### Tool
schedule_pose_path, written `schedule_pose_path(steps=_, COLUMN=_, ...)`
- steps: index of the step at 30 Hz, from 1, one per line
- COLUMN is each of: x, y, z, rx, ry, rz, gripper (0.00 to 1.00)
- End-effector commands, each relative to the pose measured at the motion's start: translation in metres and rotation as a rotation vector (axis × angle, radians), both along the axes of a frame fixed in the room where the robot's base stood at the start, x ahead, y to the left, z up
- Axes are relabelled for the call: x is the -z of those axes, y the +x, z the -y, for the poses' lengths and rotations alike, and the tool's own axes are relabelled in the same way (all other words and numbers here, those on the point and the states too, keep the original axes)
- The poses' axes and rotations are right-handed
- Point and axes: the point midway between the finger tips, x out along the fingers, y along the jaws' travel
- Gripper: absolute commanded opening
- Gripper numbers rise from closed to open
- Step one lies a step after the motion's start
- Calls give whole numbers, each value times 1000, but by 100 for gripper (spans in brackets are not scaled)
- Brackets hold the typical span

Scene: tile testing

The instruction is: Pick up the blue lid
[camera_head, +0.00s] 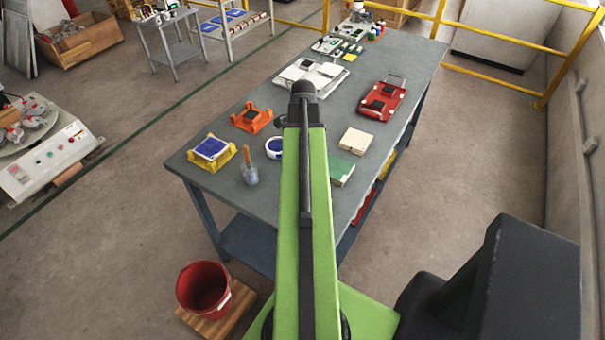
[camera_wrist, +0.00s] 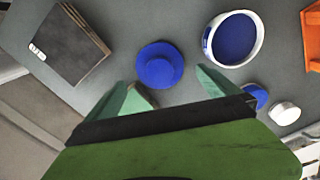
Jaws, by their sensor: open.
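A round blue lid (camera_wrist: 160,64) with a raised round middle lies flat on the grey table in the wrist view. My gripper (camera_wrist: 165,81) is open, with its two pale green fingers spread and nothing held between them. The lid shows just ahead of the gap between the fingertips and looks apart from both. How high the fingers are above the table is hard to tell. In the head view my green arm covers the middle of the table, and I cannot make out the lid or the gripper there.
A white round container, blue inside (camera_wrist: 233,40), stands right of the lid. A smaller blue piece (camera_wrist: 256,95) and a white cap (camera_wrist: 284,113) lie near the right finger. A dark flat block (camera_wrist: 68,45) lies left. The table (camera_head: 225,203) also holds an orange fixture (camera_head: 252,118).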

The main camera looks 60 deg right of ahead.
Motion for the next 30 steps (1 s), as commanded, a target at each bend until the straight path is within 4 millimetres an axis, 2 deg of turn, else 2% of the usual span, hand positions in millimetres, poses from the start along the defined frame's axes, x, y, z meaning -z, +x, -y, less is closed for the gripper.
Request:
schedule_pose_path(steps=2, x=4, y=0, z=0, rx=0, ry=0, rz=0, gripper=100)
schedule_pose_path(steps=11, x=52, y=0, z=-2, rx=1, ry=0, rz=0, gripper=100)
schedule_pose_path(steps=19, x=50, y=0, z=-2, rx=1, ry=0, rz=0, gripper=100)
schedule_pose_path(steps=30, x=50, y=0, z=-2, rx=1, ry=0, rz=0, gripper=52)
